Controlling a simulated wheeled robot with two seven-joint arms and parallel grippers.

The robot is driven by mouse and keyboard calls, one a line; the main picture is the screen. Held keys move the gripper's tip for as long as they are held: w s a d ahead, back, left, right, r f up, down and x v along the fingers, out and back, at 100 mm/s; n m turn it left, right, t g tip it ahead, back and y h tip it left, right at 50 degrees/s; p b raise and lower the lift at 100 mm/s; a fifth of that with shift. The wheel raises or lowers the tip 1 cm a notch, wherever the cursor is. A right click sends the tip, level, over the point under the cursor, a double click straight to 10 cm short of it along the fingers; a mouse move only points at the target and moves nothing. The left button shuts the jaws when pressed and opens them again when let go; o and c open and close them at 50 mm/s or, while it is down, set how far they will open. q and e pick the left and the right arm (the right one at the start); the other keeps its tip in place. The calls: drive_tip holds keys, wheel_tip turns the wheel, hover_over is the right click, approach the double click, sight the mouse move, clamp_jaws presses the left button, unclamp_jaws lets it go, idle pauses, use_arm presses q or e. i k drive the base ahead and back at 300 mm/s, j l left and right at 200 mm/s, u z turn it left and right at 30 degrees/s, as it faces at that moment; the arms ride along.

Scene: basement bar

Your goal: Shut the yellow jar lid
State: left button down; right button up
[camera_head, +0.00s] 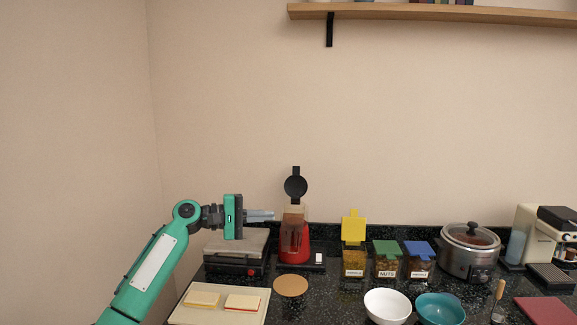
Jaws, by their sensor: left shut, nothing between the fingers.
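The jar with the yellow lid (353,226) stands at the back of the counter, right of centre. Its lid is up, standing upright above the jar body (354,262), which has a white label and brown contents. My left gripper (272,215) is shut and empty. It points right, in the air above the grey appliance, to the left of the jar and apart from it. My right gripper is not in view.
A green-lidded jar (386,259) and a blue-lidded jar (419,259) stand just right of the yellow-lidded one. A red machine (294,240) with a raised black lid stands between my gripper and the jars. White (387,306) and teal (440,309) bowls sit in front.

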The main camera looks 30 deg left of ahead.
sight(353, 226)
drive_tip(key=i+j, duration=1.2)
